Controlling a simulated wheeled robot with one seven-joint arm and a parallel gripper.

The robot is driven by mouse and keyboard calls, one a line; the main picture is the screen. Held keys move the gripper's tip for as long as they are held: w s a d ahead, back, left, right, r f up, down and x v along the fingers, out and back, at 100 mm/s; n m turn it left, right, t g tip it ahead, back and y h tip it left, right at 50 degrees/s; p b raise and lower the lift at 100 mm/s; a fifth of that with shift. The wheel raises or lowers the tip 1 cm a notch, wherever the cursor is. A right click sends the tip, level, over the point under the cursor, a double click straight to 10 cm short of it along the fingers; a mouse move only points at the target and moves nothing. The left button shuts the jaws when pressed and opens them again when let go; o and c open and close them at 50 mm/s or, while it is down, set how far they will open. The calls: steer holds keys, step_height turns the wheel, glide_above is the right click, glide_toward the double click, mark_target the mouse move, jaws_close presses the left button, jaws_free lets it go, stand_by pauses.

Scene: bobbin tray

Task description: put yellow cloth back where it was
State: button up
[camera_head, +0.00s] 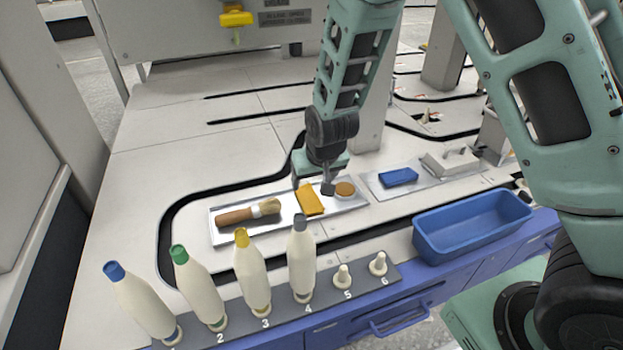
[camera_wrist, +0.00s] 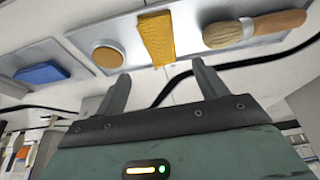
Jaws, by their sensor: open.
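The yellow cloth (camera_head: 309,200) lies folded in the left metal tray (camera_head: 228,236), between a wooden-handled brush (camera_head: 248,212) and a round tan-topped piece (camera_head: 344,189). My gripper (camera_head: 313,187) hangs just above and behind the cloth in the head view. In the wrist view, the cloth (camera_wrist: 156,38) lies beyond the two spread fingers of my gripper (camera_wrist: 162,82), roughly in line with the gap between them. The fingers are open and nothing shows between them.
A second tray to the right holds a blue block (camera_head: 398,177). A blue bin (camera_head: 472,226) stands at the front right. Several bobbins, including the yellow-topped one (camera_head: 251,272), stand in a numbered rack (camera_head: 327,300) in front. The table left of the tray is clear.

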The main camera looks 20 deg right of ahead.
steer(key=v, duration=0.2)
steer(key=shift+s+r+p, duration=0.2)
steer(key=shift+r+p, duration=0.15)
steer(key=shift+p, duration=0.05)
steer(key=s+a+r+n+g+y+p, duration=0.1)
steer(key=s+a+r+n+p, duration=0.1)
steer(key=s+a+r, duration=0.35)
steer(key=s+a+r+n+g+y+p, duration=0.1)
steer(key=s+a+r+g, duration=0.1)
steer(key=s+r, duration=0.55)
steer(key=s+d+r+n+g+h+p, duration=0.1)
steer(key=s+r+n+p, duration=0.4)
steer(key=s, duration=1)
step_height(320, 180, up, 39)
steer(key=p, duration=3.5)
steer(key=shift+s, duration=0.25)
steer(key=shift+d+f, duration=0.1)
